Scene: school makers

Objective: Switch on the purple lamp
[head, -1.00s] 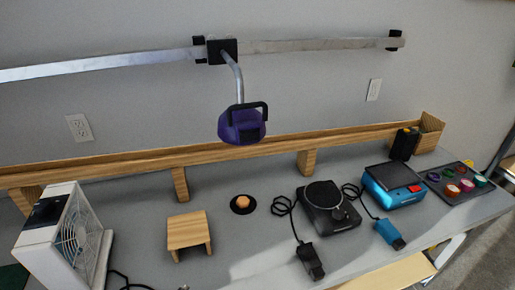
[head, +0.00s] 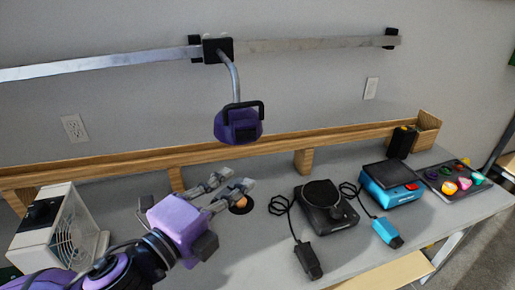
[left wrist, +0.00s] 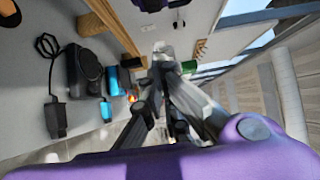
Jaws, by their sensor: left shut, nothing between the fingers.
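The purple lamp (head: 236,126) hangs on a bent metal tube from the wall rail, with a black handle-like loop on its head. No glow shows on the side I see. My left gripper (head: 240,180) is below the lamp in the head view, apart from it, over the bench near the round wooden knob (head: 240,201). It is shut and empty, and its fingers also show in the left wrist view (left wrist: 162,52). I cannot tell whether they touch the knob. My right gripper is not in view.
A metal rail (head: 300,45) runs along the wall. A white fan box (head: 50,228) stands left on the bench. A black round-topped device (head: 325,205), a blue device (head: 390,184) and a tray (head: 440,193) of coloured pieces stand to the right. Cables lie between them.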

